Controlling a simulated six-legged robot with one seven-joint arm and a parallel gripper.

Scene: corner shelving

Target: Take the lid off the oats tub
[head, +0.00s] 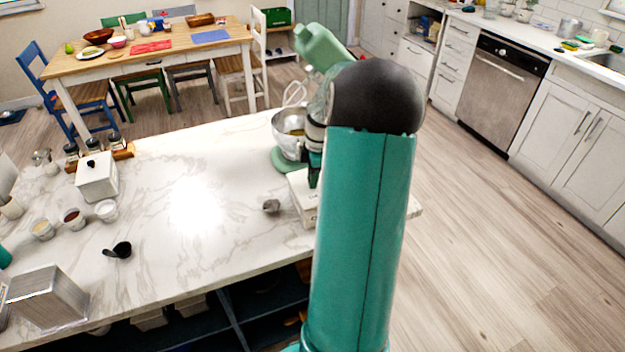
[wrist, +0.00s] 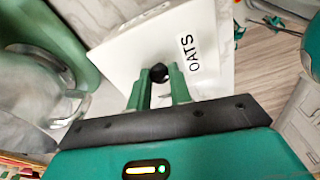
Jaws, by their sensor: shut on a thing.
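The white oats tub (head: 304,198) stands near the right end of the marble island, partly hidden behind my arm in the head view. In the wrist view its square white lid (wrist: 122,62) fills the upper middle, with a black knob (wrist: 159,73) and an OATS label (wrist: 190,57). My gripper (wrist: 160,82) is shut on the knob, its green fingers on either side of it. It also shows partly in the head view (head: 314,178), just above the tub. I cannot tell whether the lid sits on the tub or is lifted off it.
A green stand mixer (head: 322,47) with a steel bowl (head: 286,135) stands close behind the tub. A small grey object (head: 271,206) lies left of it. Another white lidded tub (head: 97,178) and small bowls stand farther left. The island's middle is clear.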

